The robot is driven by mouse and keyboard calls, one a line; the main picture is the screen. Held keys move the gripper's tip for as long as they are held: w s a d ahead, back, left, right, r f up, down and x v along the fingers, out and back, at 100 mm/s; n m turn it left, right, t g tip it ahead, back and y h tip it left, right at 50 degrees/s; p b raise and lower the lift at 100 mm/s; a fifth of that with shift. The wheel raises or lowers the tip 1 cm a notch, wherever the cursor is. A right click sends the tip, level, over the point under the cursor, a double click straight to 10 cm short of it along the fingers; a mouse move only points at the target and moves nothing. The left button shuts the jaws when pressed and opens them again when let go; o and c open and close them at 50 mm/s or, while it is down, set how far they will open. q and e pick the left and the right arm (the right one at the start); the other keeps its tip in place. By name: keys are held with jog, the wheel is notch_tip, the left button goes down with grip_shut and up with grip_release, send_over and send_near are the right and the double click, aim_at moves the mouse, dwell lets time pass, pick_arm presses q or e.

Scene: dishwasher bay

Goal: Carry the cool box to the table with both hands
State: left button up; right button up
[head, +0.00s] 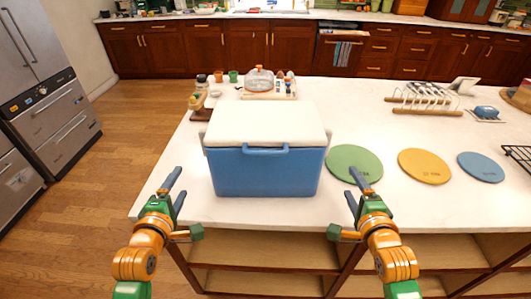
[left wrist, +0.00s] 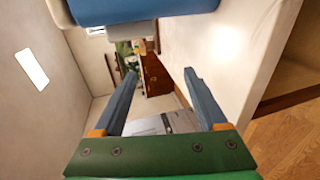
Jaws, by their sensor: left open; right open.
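The cool box (head: 262,172) has a blue body and a white lid, which looks shut. It stands upright on the white tabletop (head: 440,205), near its front edge. A blue handle shows on its front, and grips stick out at both sides. My left gripper (head: 177,187) is open and empty, left of the box's front and apart from it. My right gripper (head: 352,185) is open and empty, to the right of the box near the green disc. In the left wrist view the box's blue side (left wrist: 130,9) shows at the top, outside the open fingers.
Green (head: 354,161), yellow (head: 424,166) and blue (head: 481,167) discs lie right of the box. A tray with a glass dome (head: 259,80) and small pots stand behind it. A rack (head: 425,100) stands at the back right. Wooden floor (head: 80,200) is clear at left.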

pick_arm(q)
jog(key=x, duration=1.5)
jog(key=shift+s+f, duration=0.1)
pick_arm(e)
jog(key=x, duration=1.5)
jog(key=shift+f, duration=0.1)
pick_arm(q)
jog(key=shift+d+f, duration=0.1)
jog(key=shift+d, duration=0.35)
pick_arm(e)
jog(key=shift+a+f, duration=0.1)
jog(key=shift+a, duration=0.35)
pick_arm(q)
jog(key=shift+d, duration=0.25)
pick_arm(e)
jog(key=shift+a, duration=0.25)
pick_arm(q)
jog(key=shift+s, duration=0.15)
pick_arm(e)
jog(key=shift+s, duration=0.25)
